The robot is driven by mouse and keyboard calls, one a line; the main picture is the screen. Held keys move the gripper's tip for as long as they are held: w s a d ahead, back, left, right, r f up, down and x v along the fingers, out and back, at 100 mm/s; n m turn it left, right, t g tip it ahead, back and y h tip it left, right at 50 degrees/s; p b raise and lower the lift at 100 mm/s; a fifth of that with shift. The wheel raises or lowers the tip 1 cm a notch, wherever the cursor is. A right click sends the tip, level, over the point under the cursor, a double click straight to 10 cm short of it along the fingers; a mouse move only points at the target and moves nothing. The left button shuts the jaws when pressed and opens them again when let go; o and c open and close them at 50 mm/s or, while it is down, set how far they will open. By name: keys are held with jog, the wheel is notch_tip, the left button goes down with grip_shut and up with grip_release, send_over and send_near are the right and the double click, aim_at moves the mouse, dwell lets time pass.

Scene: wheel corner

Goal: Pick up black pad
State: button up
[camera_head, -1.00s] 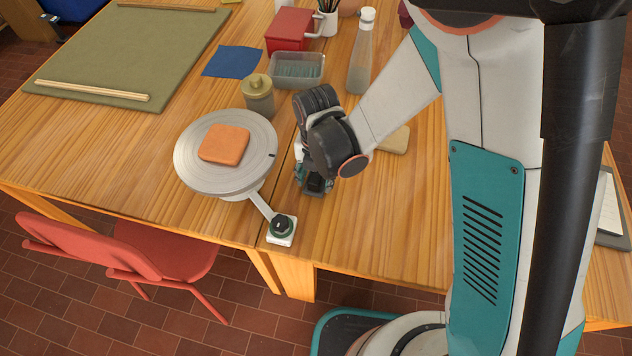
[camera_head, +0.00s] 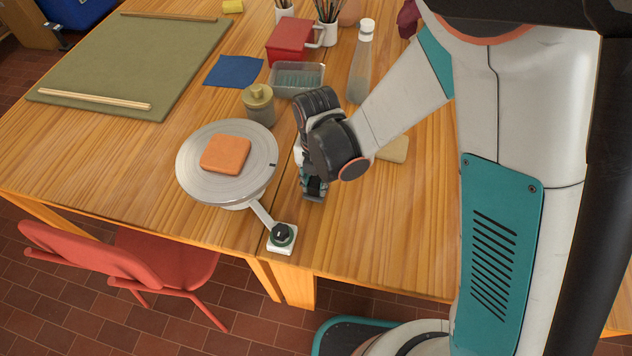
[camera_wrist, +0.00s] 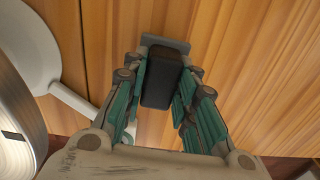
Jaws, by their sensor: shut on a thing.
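The black pad (camera_wrist: 163,78) is a dark block with rounded edges, seen between my fingers in the wrist view. A flat grey piece (camera_wrist: 166,42) shows at its far end. My gripper (camera_wrist: 162,95) is shut on the pad, with teal finger links on both sides. In the head view my gripper (camera_head: 313,190) points down over the wooden table, right of the turntable. There the pad is mostly hidden by the fingers. I cannot tell whether the pad touches the table.
A grey turntable (camera_head: 190,178) carrying an orange block (camera_head: 226,154) stands close on the left, with a dark knob (camera_head: 282,236) on its arm. A tan block (camera_head: 394,150), a jar (camera_head: 258,104), a clear bottle (camera_head: 360,75) and a clear tub (camera_head: 296,80) stand nearby. The front right table is clear.

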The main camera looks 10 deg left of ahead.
aim_at(316, 180)
notch_tip(316, 180, up, 18)
jog(key=p, duration=0.6)
jog(key=shift+s, duration=0.1)
jog(key=o, duration=0.3)
jog(key=shift+c, duration=0.9)
